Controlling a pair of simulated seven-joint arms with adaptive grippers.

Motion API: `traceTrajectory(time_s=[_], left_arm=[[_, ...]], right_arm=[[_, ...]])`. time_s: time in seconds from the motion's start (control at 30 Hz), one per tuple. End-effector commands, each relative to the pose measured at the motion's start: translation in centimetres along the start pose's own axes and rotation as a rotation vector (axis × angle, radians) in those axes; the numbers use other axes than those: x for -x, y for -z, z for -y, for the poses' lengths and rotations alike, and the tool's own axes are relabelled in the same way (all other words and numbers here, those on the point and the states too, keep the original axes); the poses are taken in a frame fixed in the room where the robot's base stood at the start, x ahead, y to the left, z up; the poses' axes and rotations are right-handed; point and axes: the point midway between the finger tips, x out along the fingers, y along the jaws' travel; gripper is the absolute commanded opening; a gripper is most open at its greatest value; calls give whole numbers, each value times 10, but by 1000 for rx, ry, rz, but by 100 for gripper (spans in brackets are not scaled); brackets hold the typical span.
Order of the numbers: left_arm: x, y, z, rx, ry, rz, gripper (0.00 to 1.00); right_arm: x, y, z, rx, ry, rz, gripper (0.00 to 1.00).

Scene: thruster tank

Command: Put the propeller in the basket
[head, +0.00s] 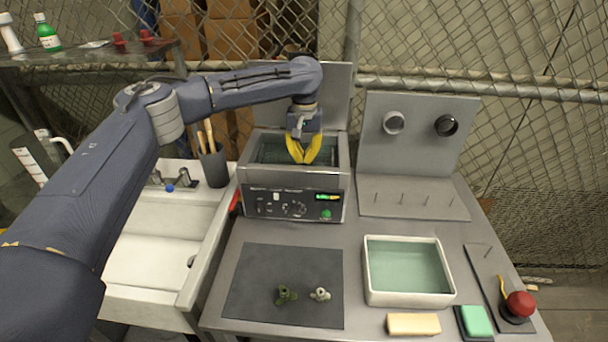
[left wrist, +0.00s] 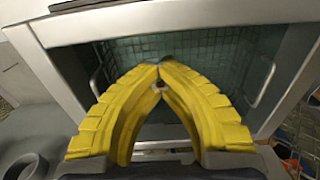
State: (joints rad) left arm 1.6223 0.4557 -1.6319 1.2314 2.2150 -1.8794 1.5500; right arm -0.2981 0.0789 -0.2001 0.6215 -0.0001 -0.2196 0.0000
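My left gripper (head: 303,160), with yellow fingers, points down over the open tank of the cleaner. In the left wrist view its fingertips (left wrist: 160,70) come together, with small grey bits showing at them. They look like a small part between the tips, mostly hidden, and I cannot make out its shape. The mesh basket (left wrist: 130,52) sits in the tank below, with a wire handle on each side. A green propeller-like part (head: 286,294) and a pale one (head: 320,293) lie on the dark mat (head: 262,268). My right gripper is not in view.
The cleaner's front panel (head: 293,204) faces me and its raised lid stands behind. A pegged rack (head: 412,208) stands behind; a sink (head: 150,262) is left.

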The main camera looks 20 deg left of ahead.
Motion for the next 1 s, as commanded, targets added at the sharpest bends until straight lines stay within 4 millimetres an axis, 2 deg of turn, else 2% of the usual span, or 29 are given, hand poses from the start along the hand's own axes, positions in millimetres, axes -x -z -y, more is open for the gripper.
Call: traceTrajectory(time_s=[0.13,0.47,0.73,1.0], left_arm=[[-17,0,0,0,0,1,0],[-31,0,0,0,-1,0,0],[-63,-1,0,0,0,1,0],[-66,-1,0,-1,0,-1,0]], right_arm=[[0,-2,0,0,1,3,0],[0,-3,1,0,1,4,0],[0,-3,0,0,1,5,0],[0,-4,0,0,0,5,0]])
